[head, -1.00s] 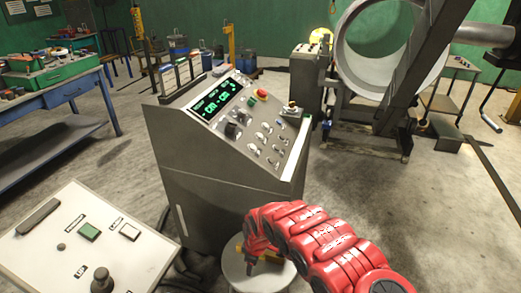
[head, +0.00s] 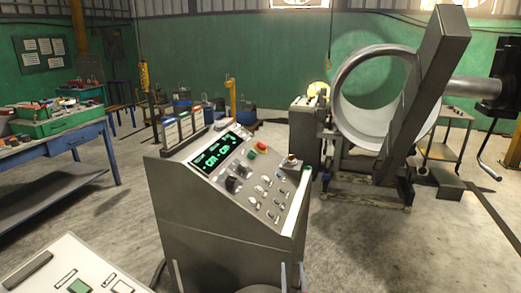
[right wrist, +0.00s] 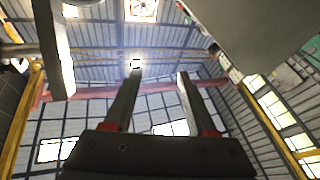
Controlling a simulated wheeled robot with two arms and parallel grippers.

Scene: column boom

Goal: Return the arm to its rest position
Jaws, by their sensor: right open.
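My right gripper (head: 293,268) shows only as two thin fingertips at the bottom edge of the head view, in front of the grey control console (head: 222,205). In the right wrist view the right gripper (right wrist: 158,72) is open and empty. Its two dark fingers stand apart and point up at the ceiling. My right arm's red links are out of the head view. My left arm and gripper are not in view.
A pale control panel (head: 50,268) is at the lower left. A blue workbench (head: 70,140) stands at the left. A large metal ring (head: 350,110) on a machine, with a slanted dark beam (head: 428,85), is at the right.

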